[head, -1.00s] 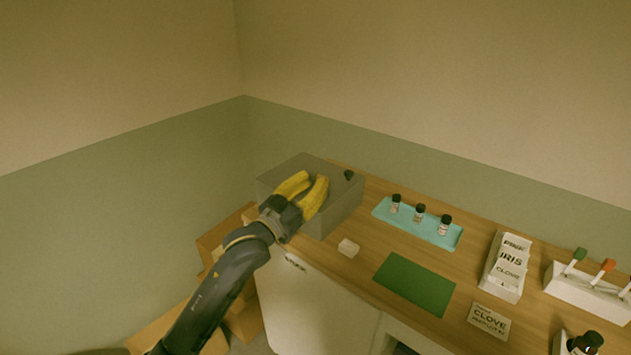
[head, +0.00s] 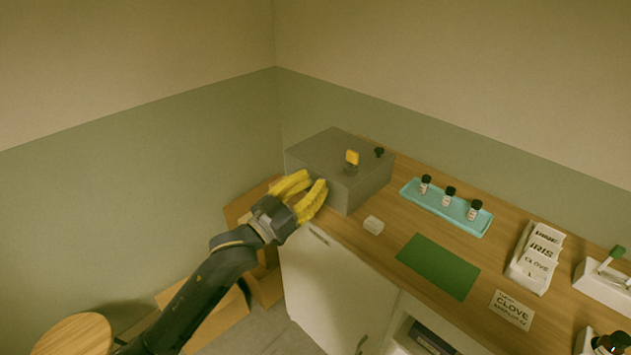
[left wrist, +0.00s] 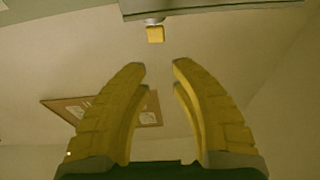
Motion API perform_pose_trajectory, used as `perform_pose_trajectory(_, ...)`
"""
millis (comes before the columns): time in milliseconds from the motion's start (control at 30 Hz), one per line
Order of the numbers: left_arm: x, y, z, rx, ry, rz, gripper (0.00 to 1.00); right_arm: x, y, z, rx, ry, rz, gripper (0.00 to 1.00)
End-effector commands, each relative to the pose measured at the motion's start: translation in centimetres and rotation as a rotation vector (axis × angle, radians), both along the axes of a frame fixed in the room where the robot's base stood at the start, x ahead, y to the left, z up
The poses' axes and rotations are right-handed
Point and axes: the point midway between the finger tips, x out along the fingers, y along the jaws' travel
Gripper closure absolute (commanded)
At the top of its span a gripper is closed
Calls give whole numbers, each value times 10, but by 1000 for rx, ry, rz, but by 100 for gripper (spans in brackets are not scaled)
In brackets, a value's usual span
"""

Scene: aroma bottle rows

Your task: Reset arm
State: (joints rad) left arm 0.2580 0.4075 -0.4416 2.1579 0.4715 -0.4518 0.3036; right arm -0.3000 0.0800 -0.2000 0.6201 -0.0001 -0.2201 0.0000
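My left gripper (head: 308,190) has yellow fingers and hangs in front of the left end of the counter, beside the grey box (head: 326,150). Its fingers are spread with nothing between them; the left wrist view (left wrist: 158,68) shows the same gap. A small yellow tab (head: 352,158) stands on the grey box near a dark knob (head: 379,152). A yellow block also shows beyond the fingertips in the left wrist view (left wrist: 155,34). My right gripper is in neither view.
A round stool (head: 75,335) and cardboard boxes (head: 205,307) stand at the lower left.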

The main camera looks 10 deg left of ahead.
Motion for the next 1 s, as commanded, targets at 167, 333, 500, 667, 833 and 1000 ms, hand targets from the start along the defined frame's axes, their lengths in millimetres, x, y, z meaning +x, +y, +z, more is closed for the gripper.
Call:
perform_pose_trajectory(167, 0, 0, 0, 0, 0, 0, 77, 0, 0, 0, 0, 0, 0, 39)
perform_pose_trajectory(333, -2, 1, -8, 17, 11, 12, 77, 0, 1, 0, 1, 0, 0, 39)
perform_pose_trajectory(500, -18, 12, -54, 131, 75, 98, 77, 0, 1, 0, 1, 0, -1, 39)
perform_pose_trajectory(667, -51, 41, -123, 333, 191, 232, 77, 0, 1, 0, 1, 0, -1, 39)
perform_pose_trajectory(833, -102, 86, -193, 575, 349, 369, 77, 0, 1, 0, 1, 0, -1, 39)
perform_pose_trajectory(1000, -168, 137, -246, 815, 525, 476, 77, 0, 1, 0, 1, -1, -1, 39)
